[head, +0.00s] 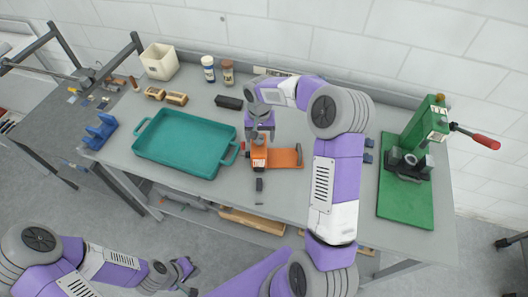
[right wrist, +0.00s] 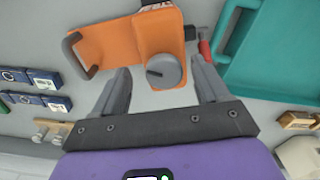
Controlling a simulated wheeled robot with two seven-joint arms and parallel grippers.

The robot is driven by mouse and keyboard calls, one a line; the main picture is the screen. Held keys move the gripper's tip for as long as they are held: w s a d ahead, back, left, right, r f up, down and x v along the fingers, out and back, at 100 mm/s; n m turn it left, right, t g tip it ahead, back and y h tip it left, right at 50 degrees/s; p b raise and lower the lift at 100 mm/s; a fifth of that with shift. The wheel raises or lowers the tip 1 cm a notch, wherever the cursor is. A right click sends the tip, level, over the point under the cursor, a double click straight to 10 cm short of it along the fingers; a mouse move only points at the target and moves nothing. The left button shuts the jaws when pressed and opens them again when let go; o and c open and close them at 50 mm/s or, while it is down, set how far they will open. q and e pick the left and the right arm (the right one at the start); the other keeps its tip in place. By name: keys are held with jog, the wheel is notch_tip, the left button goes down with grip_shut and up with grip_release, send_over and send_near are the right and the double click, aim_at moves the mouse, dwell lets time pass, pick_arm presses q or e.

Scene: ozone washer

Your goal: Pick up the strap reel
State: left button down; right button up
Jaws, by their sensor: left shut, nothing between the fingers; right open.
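The strap reel, as I take it, is an orange piece (head: 285,158) with a grey round knob and a dark handle, lying on the grey workbench. In the right wrist view, the orange strap reel (right wrist: 110,42) fills the top middle. My right gripper (head: 261,133) is open above its left part. In the right wrist view, the fingers of my right gripper (right wrist: 160,75) stand on either side of the knob; I cannot tell whether they touch it. My left gripper (head: 186,276) is shut and empty, low in front of the bench. My right gripper partly hides the reel in the head view.
A teal tray (head: 187,169) lies left of the reel, and a green press (head: 405,195) with a red handle stands at the right. A black block (head: 229,102) and two bottles (head: 208,68) are behind. Small blue boxes (right wrist: 35,103) lie near my right arm.

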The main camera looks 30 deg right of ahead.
aim_at(259, 145)
jog(key=f, duration=0.5)
jog(key=shift+a, duration=0.2)
jog(key=shift+w, duration=0.1)
jog(key=c, duration=1.1)
